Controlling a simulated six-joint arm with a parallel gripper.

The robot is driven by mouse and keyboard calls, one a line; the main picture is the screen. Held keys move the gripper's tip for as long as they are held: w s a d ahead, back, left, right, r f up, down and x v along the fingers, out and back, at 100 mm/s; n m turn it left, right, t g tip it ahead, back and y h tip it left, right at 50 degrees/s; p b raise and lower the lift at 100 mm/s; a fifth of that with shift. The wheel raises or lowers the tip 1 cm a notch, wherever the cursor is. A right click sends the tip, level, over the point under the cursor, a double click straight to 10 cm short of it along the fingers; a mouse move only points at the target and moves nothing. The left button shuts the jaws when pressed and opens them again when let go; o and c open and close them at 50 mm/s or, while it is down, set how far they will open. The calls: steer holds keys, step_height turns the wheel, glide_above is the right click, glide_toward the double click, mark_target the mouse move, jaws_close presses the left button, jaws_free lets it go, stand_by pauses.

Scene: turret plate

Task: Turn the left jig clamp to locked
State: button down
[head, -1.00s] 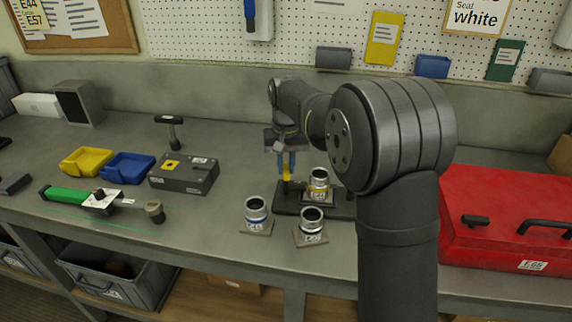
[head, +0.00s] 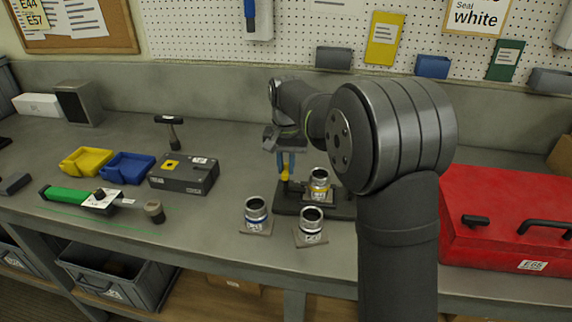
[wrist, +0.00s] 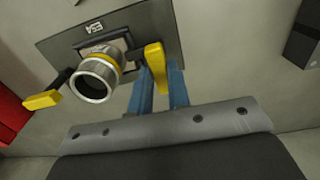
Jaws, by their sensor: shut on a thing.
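The left jig clamp's yellow handle (head: 285,176) stands at the left end of the dark jig plate (head: 285,210). My gripper (head: 286,164), with blue fingers, comes down on it from above. In the wrist view the yellow handle (wrist: 155,68) lies between the two blue fingers of my gripper (wrist: 158,88), which are shut on it. A metal ring-topped part with a yellow band (head: 319,180) sits on the plate just right of the handle; it also shows in the wrist view (wrist: 98,70). The other clamp's yellow handle (wrist: 42,100) is on the part's far side; my arm hides it in the head view.
Two similar ringed parts stand in front of the plate, one blue-banded (head: 256,213) and one at its right (head: 311,223). A grey box (head: 185,176) lies left, a red toolbox (head: 510,220) right. Bare bench lies between the grey box and the plate.

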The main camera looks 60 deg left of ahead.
steer(key=c, duration=1.4)
jaws_free()
steer(key=shift+o, duration=0.2)
step_height(320, 180, up, 18)
steer(key=shift+f, duration=0.25)
steer(key=shift+f, duration=0.1)
step_height(320, 180, down, 17)
steer(key=shift+f, duration=0.2)
